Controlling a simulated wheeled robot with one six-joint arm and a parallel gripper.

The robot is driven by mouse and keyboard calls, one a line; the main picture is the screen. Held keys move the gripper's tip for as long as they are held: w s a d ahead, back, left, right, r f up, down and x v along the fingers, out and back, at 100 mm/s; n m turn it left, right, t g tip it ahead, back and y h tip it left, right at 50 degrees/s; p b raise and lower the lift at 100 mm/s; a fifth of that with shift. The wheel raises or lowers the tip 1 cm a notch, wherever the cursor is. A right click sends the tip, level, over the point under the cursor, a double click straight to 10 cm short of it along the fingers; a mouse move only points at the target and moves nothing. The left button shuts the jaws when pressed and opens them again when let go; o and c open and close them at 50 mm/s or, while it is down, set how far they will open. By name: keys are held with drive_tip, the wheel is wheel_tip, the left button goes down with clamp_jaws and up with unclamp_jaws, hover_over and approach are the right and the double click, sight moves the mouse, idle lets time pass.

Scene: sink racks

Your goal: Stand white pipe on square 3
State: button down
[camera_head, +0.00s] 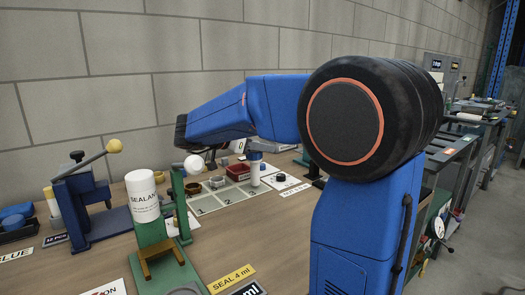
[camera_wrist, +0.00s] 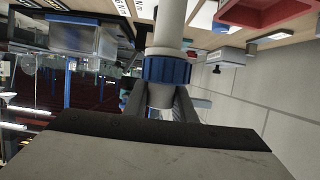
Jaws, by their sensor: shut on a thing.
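The white pipe (camera_wrist: 168,28) has a blue ribbed collar (camera_wrist: 167,69). In the wrist view my gripper (camera_wrist: 160,96) is shut on it just beside the collar, one dark finger on each side. In the head view the pipe (camera_head: 255,174) is upright over the far right part of the pale board of numbered squares (camera_head: 207,205). My gripper is mostly hidden behind my arm there.
A red tray (camera_head: 238,172) stands close behind the pipe. A green stand (camera_head: 180,205) with a white ball and a white sealant cylinder (camera_head: 142,196) are at the left.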

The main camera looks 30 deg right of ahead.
drive_tip(key=shift+f, duration=0.6)
drive_tip(key=c, duration=1.5)
unclamp_jaws()
drive_tip(key=shift+f, duration=0.1)
drive_tip(key=v, duration=1.2)
drive_tip(key=shift+r, duration=0.2)
